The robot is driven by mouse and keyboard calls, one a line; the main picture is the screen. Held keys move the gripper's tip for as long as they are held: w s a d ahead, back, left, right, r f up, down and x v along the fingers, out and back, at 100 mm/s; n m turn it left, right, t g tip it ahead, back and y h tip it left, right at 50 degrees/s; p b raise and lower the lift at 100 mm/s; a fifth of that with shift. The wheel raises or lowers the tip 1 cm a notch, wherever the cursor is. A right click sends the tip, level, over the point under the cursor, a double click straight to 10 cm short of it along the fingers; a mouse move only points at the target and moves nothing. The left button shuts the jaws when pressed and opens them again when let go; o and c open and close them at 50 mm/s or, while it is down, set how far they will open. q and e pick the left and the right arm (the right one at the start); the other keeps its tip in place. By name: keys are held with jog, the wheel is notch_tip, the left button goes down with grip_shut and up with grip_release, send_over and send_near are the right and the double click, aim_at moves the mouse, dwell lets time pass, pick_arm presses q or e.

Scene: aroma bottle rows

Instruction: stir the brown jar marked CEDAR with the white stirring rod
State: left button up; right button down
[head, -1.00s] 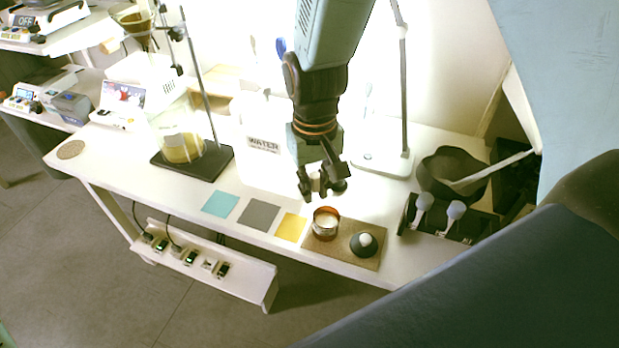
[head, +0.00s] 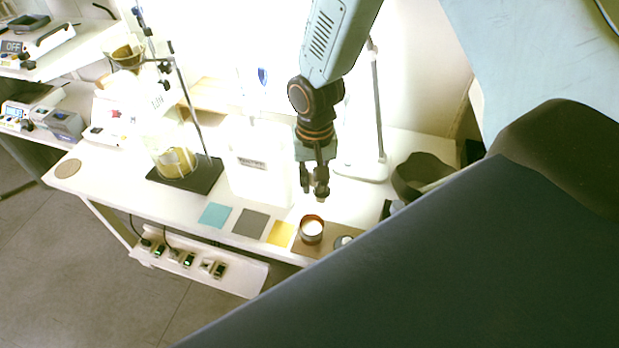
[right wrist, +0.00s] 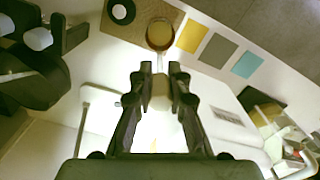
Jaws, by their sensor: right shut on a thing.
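The brown jar (head: 312,229) is open and has pale contents. It stands on a brown board (head: 303,249) near the front edge of the table, and its marking cannot be read. The jar (right wrist: 160,33) also shows at the top of the right wrist view. My right gripper (head: 315,190) hangs just behind and above the jar. In the right wrist view it is shut on a pale, thick piece, the white stirring rod (right wrist: 159,92). A thin part points toward the jar; whether its tip is inside cannot be told. My left gripper is not in view.
A dark round item with a white top (right wrist: 122,10) sits beside the jar. Yellow (head: 281,234), grey (head: 251,223) and blue (head: 215,215) squares lie left of it. A white container (head: 255,170) and a stand with a glass vessel (head: 176,163) are behind. A black bowl (head: 415,172) is right.

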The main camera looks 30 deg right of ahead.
aim_at(313, 214)
jog(key=shift+w+a+p, duration=0.1)
jog(key=shift+w+p, duration=0.2)
jog(key=shift+f, duration=0.3)
jog(key=shift+s+f+b, duration=0.25)
jog(key=shift+f+b, duration=0.4)
jog(key=shift+f, duration=0.35)
jog(key=shift+f+b, duration=0.95)
jog(key=shift+f, duration=0.8)
jog(key=shift+f+b, duration=1)
jog(key=shift+f, duration=0.75)
jog(key=shift+w+f, duration=0.15)
